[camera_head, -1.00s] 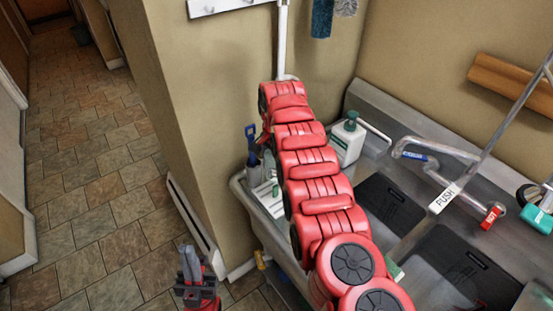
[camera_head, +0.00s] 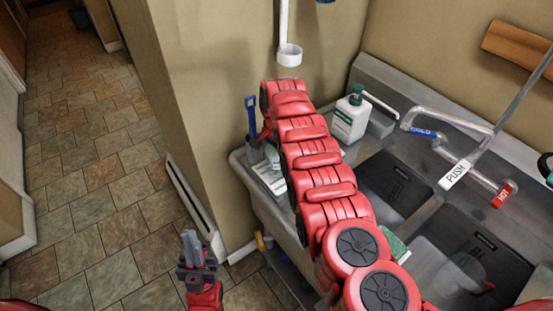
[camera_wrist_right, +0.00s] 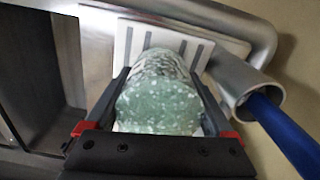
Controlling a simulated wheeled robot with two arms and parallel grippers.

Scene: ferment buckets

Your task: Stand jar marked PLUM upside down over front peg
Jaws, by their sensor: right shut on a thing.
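In the right wrist view, my right gripper (camera_wrist_right: 162,112) is shut on a green, white-speckled jar (camera_wrist_right: 158,105). Its round end faces the camera; no PLUM label shows, and I cannot tell which end is the mouth. A white board with grey strips (camera_wrist_right: 192,42) lies behind it; I cannot tell whether they touch. Part of the white board (camera_head: 268,180) shows left of that arm. My left gripper (camera_head: 190,245) is low at left, with nothing visible in it. No front peg can be made out.
A blue-handled brush (camera_head: 251,115) stands in a grey holder left of my right arm. A soap bottle (camera_head: 352,115) stands to its right. The steel sink (camera_head: 405,180) and faucet (camera_head: 440,128) lie further right.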

